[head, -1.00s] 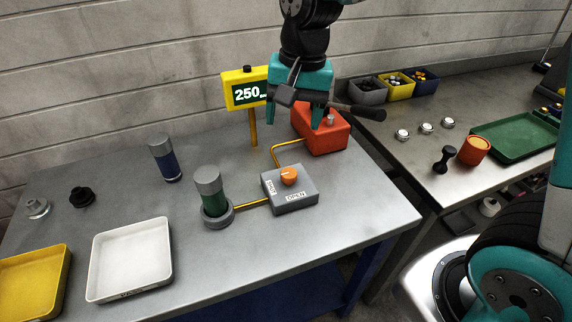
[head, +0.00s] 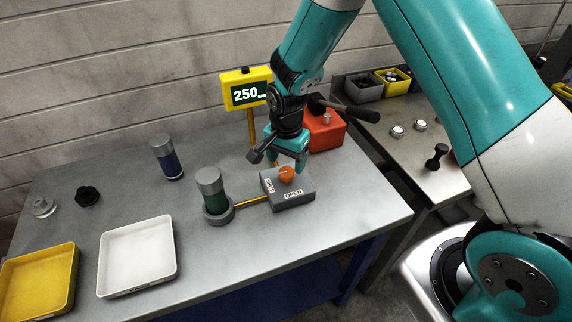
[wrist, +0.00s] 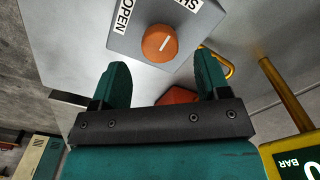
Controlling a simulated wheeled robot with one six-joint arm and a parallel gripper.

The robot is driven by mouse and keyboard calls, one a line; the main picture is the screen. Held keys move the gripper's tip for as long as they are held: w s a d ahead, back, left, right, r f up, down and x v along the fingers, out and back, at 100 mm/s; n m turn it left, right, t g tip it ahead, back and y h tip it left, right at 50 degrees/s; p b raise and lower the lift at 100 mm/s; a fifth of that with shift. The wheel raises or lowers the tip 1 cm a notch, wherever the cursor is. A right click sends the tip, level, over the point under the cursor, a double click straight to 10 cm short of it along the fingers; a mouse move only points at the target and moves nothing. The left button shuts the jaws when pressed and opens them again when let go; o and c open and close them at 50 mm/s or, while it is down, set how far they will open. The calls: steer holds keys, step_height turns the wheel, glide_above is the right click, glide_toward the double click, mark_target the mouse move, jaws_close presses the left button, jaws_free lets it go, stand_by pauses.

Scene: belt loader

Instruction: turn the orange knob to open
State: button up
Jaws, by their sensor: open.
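The orange knob (head: 287,174) sits on top of a grey box (head: 296,199) with OPEN and SHUT labels. In the wrist view the knob (wrist: 159,43) shows a pale pointer line that lies between the two labels, nearer SHUT. My gripper (head: 287,164) is open, just above and behind the knob in the head view. In the wrist view its two teal fingers (wrist: 162,80) are apart, with the knob ahead of the gap between them. Nothing is between the fingers.
A green cylinder (head: 211,190) stands in a grey ring left of the box, joined by a yellow pipe. A yellow gauge display (head: 247,92) reading 250 and a red box (head: 326,132) stand behind. A white tray (head: 137,257) lies front left.

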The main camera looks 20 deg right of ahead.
mark_target(287, 171)
steer(key=shift+f+p, duration=0.35)
steer(key=shift+f, duration=1.5)
steer(key=c, duration=0.9)
